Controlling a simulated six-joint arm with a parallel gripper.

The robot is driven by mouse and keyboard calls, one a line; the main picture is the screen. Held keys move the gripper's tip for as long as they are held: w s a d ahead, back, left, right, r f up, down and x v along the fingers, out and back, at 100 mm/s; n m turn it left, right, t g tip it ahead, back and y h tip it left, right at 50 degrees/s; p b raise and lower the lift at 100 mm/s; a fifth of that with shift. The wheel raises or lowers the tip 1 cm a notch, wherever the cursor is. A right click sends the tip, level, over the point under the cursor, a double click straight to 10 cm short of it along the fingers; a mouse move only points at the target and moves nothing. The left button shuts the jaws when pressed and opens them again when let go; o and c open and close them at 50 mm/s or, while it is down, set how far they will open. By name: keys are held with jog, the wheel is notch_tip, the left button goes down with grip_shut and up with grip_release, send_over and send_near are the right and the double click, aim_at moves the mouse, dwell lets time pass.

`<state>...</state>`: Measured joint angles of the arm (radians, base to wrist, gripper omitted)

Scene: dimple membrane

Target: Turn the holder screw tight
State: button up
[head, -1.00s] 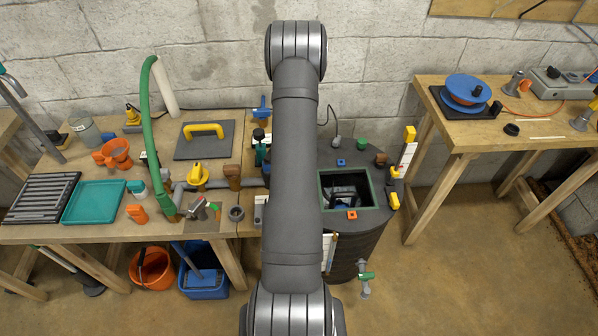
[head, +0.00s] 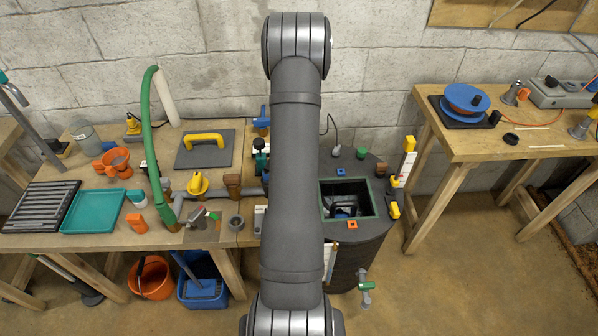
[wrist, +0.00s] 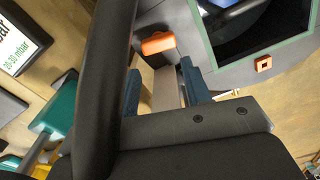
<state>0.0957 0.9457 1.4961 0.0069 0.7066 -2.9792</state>
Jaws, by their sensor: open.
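An orange oblong knob (wrist: 157,43), which looks like the holder screw, shows in the wrist view just beyond my fingertips. It sits above a grey-tan block beside the dark tank opening. My gripper (wrist: 161,68) has its two dark blue fingers apart, one on each side of the block's line. The knob appears ahead of the fingers; I cannot tell whether they touch it. In the head view my arm hides the gripper and this knob. The tank (head: 360,248) stands right of the arm, with a green-framed opening (head: 376,204).
A small orange square fitting (wrist: 263,63) sits by the opening; it also shows in the head view (head: 352,224). A thick dark bar (wrist: 104,80) crosses the wrist view on the left, near a teal part (wrist: 55,108). The bench (head: 110,232) at left is crowded.

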jog(key=shift+s+d+f+m, duration=0.25)
jog(key=shift+d+m, duration=0.1)
jog(key=shift+m, duration=0.35)
jog(key=s+d+f+m+g+y, duration=0.1)
jog(key=s+d+m, duration=0.1)
jog(key=m, duration=0.5)
jog(key=s+d+f+m+y, duration=0.2)
jog(key=m, duration=0.5)
jog(key=s+d+f+m+g+y, duration=0.1)
jog(key=s+d+f+m, duration=0.1)
jog(key=m, duration=0.5)
jog(key=shift+s+d+f+g+y, duration=0.15)
jog(key=shift+d+g+y, duration=0.15)
jog(key=shift+d+y, duration=0.1)
jog(key=w+d+m+t+y, duration=0.2)
jog(key=m+t+y, duration=0.15)
jog(key=m, duration=1.25)
jog(key=w+d+m+t+y, duration=0.15)
jog(key=m+y, duration=0.35)
jog(key=m, duration=1)
jog(key=shift+t, duration=0.3)
jog(key=x, duration=0.8)
jog(key=w+r+x, duration=0.1)
jog(key=x, duration=0.3)
jog(key=shift+a+f, duration=0.1)
jog(key=shift+a, duration=0.1)
